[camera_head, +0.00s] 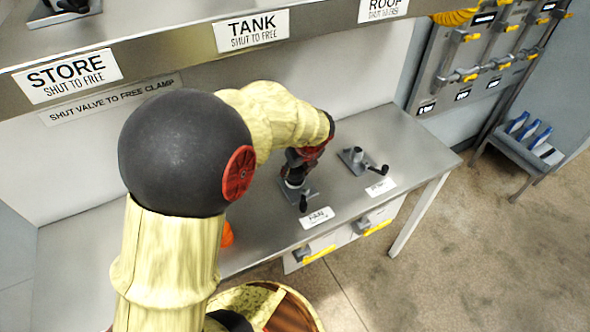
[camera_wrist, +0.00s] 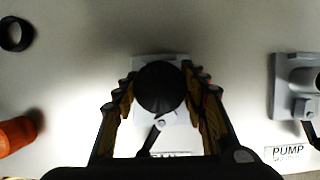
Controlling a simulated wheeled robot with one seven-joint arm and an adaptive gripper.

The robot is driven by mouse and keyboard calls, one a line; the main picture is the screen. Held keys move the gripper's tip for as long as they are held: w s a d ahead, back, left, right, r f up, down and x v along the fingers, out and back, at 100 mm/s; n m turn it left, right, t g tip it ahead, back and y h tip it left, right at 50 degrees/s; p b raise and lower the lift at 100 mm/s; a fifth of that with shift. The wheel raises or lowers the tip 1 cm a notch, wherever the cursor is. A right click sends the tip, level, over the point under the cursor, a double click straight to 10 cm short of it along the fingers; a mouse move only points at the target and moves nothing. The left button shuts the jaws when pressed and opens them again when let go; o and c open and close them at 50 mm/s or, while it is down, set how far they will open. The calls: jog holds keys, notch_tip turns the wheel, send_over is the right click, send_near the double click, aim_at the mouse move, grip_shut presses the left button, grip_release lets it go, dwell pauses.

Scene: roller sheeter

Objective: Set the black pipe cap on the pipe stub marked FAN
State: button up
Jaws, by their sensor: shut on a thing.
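The black pipe cap (camera_wrist: 160,87) is a round dark disc between the fingers of my gripper (camera_wrist: 162,92) in the wrist view. My gripper is shut on it. The cap lies over the grey base plate (camera_wrist: 180,119) of the FAN stub and hides the stub's top in that view. In the head view my gripper (camera_head: 297,174) points down at the FAN stub (camera_head: 294,184), behind the FAN label (camera_head: 316,217). I cannot tell whether the cap touches the stub or hangs just above it.
The PUMP stub (camera_head: 356,154) stands to the right on the bench (camera_head: 405,140), and its plate (camera_wrist: 290,85) shows in the wrist view. To the left are a black ring (camera_wrist: 16,34) and an orange piece (camera_wrist: 15,134). A shelf edge (camera_head: 180,48) runs above the bench.

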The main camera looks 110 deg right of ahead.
jog(key=o, duration=1.2)
jog(key=shift+o, duration=0.2)
jog(key=v, duration=1.2)
